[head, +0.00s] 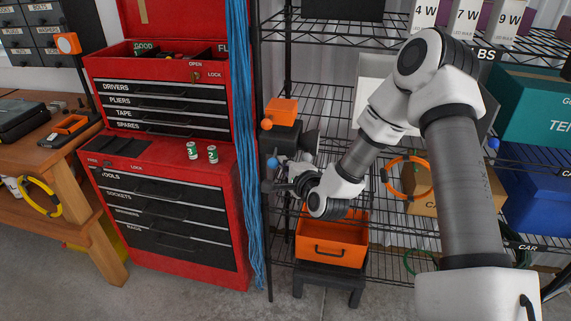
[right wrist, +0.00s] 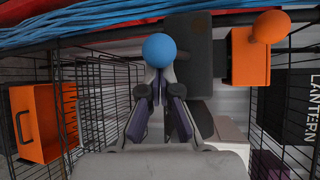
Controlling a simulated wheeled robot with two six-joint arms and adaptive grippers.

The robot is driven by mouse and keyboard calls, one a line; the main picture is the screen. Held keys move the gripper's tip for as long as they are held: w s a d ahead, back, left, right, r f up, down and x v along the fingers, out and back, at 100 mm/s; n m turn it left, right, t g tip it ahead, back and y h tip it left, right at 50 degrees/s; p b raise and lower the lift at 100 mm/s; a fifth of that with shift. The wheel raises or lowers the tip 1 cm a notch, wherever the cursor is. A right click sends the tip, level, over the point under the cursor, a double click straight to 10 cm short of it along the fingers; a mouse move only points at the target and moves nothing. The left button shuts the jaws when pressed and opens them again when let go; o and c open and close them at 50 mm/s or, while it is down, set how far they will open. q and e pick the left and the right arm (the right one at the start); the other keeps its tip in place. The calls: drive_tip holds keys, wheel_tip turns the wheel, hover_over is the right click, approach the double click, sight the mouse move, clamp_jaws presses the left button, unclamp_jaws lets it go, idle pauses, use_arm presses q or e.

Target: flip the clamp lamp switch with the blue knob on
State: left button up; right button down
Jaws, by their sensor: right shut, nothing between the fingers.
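The blue knob (head: 272,162) stands out at the left front of the wire shelf rack. It also shows as a blue ball in the right wrist view (right wrist: 158,49), just beyond my fingertips. A dark grey box (right wrist: 192,45) lies beside and behind it; whether the knob joins it is hidden. My right gripper (right wrist: 160,88) is shut and empty, its fingertips close to the knob; I cannot tell whether they touch. In the head view my right gripper (head: 278,184) is small and partly merged with the rack. My left gripper is not in view.
An orange knob (head: 266,124) on an orange box (head: 282,111) sits just above the blue one. Blue cables (head: 243,140) hang at the left. An orange bin (head: 330,238) sits below.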

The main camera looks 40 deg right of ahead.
sight(277, 153)
drive_tip(key=shift+s+r, duration=0.1)
drive_tip(key=shift+r, duration=0.1)
drive_tip(key=shift+r+m+g+p, duration=0.2)
drive_tip(key=shift+m+g+p, duration=0.2)
drive_tip(key=shift+g+p, duration=0.25)
drive_tip(key=shift+s+a+r+m+g+y+p, duration=0.1)
drive_tip(key=shift+r+m+g+y+p, duration=0.35)
drive_tip(key=shift+g+y+p, duration=0.3)
drive_tip(key=shift+s+a+r+m+g+y+p, duration=0.1)
drive_tip(key=shift+r+m+g+y+p, duration=0.25)
drive_tip(key=shift+m+g+y+p, duration=0.35)
drive_tip(key=shift+r+m+g+y+p, duration=0.4)
drive_tip(key=shift+g+y+p, duration=0.15)
drive_tip(key=shift+g, duration=0.35)
drive_tip(key=shift+r, duration=0.1)
drive_tip(key=shift+r+p, duration=0.4)
drive_tip(key=shift+r, duration=0.05)
drive_tip(key=shift+w+d+r, duration=0.1)
drive_tip(key=shift+d+r, duration=0.1)
drive_tip(key=shift+r, duration=0.1)
